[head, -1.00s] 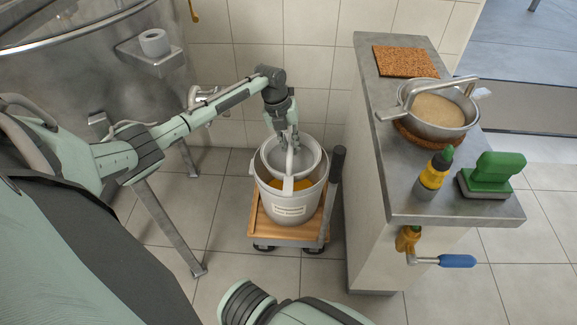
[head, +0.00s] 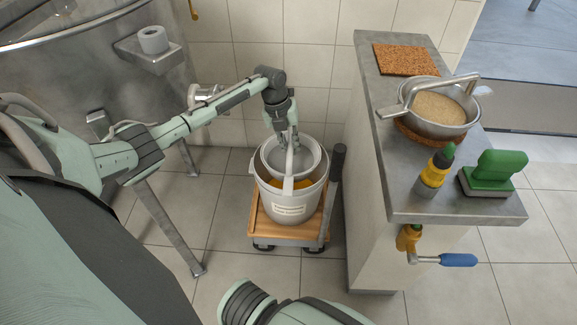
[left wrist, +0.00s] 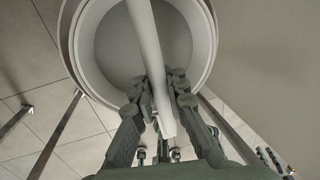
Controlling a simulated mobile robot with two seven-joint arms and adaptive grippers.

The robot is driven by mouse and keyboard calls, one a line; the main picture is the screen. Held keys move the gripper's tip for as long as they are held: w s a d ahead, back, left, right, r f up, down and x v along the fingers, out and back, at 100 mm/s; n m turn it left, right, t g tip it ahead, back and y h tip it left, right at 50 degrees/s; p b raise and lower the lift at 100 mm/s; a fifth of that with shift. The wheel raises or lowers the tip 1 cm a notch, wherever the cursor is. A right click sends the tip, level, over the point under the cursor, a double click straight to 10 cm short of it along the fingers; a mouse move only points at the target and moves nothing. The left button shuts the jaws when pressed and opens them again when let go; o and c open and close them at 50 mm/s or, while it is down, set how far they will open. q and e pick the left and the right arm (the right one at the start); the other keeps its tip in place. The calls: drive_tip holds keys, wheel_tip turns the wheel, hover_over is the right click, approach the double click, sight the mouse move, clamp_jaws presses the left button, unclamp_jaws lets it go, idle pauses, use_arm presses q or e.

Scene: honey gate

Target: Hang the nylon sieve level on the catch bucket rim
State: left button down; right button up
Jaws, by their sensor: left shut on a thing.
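The catch bucket (head: 290,208) is pale grey with a label and stands upright on a wooden dolly; orange honey shows inside it. The nylon sieve (head: 312,160) is a white ring with a grey mesh and a pale bar across it. It sits in the bucket's mouth; I cannot tell whether it rests on the rim all round. My left gripper (head: 287,143) reaches down from above and is shut on the sieve's bar. In the left wrist view the fingers (left wrist: 160,102) stand on both sides of the bar (left wrist: 148,45), over the mesh. My right gripper is not in view.
The wooden dolly (head: 262,229) has a dark post at the right, close to the counter (head: 375,190). A steel tank (head: 70,60) stands left.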

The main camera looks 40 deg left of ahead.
use_arm(q)
drive_tip(key=shift+b+x, duration=0.7)
drive_tip(key=shift+x, duration=0.4)
idle(1.9)
drive_tip(key=shift+s+a, duration=0.15)
drive_tip(key=shift+a, duration=0.05)
drive_tip(key=shift+f, duration=0.1)
drive_tip(key=c, duration=1.7)
unclamp_jaws()
drive_tip(key=shift+r+p, duration=0.3)
drive_tip(key=shift+p+v, duration=1.3)
drive_tip(key=shift+v, duration=0.15)
drive_tip(key=shift+o, duration=0.4)
drive_tip(key=o, duration=0.5)
drive_tip(key=shift+a, duration=0.1)
